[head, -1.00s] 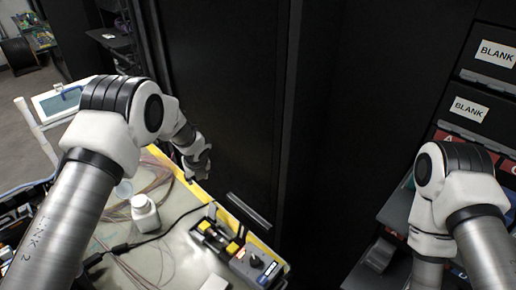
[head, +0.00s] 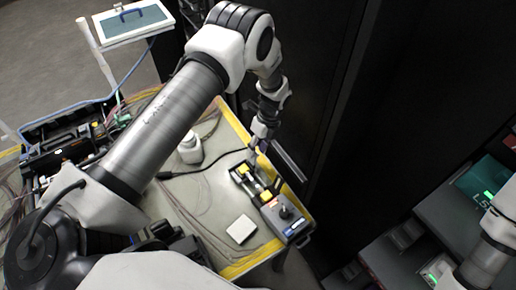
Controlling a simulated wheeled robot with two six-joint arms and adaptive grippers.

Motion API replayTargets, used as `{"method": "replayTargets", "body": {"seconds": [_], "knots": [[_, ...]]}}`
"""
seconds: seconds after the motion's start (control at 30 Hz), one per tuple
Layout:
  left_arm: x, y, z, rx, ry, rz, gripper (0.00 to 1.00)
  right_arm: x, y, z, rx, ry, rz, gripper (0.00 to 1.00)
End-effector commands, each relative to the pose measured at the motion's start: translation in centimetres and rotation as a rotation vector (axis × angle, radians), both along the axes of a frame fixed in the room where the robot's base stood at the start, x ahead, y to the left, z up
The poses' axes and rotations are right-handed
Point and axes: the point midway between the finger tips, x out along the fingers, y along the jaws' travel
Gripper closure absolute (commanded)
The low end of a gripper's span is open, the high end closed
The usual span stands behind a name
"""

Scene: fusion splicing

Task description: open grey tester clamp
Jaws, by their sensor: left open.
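The grey tester (head: 285,217) sits at the right corner of the yellow-edged work table, with a dark knob on its front part. Its clamp section (head: 257,183), with yellow parts, is at the far end. My left gripper (head: 254,154) points down just above the far end of that clamp section. Its jaws are open and small in the picture; I cannot tell whether they touch the clamp. Whether the clamp is open or shut is too small to tell. My right arm shows at the right edge, but its gripper is out of view.
A white bottle (head: 190,150) and a white square block (head: 241,229) stand on the table (head: 190,200). Thin fibres and a black cable lie across it. A tool case (head: 68,150) is at the left. A tall black cabinet (head: 350,100) rises close behind the tester.

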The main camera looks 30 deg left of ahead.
Motion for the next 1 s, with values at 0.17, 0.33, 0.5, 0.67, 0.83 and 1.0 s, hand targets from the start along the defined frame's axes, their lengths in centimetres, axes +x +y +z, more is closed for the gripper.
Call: {"method": "replayTargets", "body": {"seconds": [0.17,0.33,0.5,0.67,0.83,1.0], "knots": [[0.0,0.0,0.1,0.0,0.0,0.0,0.93,0.0,0.0,0.1,0.0,0.0,0.0,1.0],[0.1,0.0,0.1,0.0,-0.002,0.0,1.0,0.0,0.0,0.0,0.0,0.0,0.0,1.0],[-0.2,0.1,0.4,-0.02,-0.042,0.001,1.0,0.0,0.0,0.7,0.0,0.0,0.0,1.0],[-0.9,0.4,0.7,-0.068,-0.143,0.002,1.0,0.0,0.0,1.5,0.0,0.0,0.0,1.0],[-1.2,0.5,0.6,-0.1,-0.218,0.002,1.0,0.0,0.0,1.6,0.0,0.0,0.0,1.0],[-1.1,0.5,0.6,-0.103,-0.228,0.0,1.0,0.0,0.0,1.6,0.0,0.0,0.0,1.0]]}}
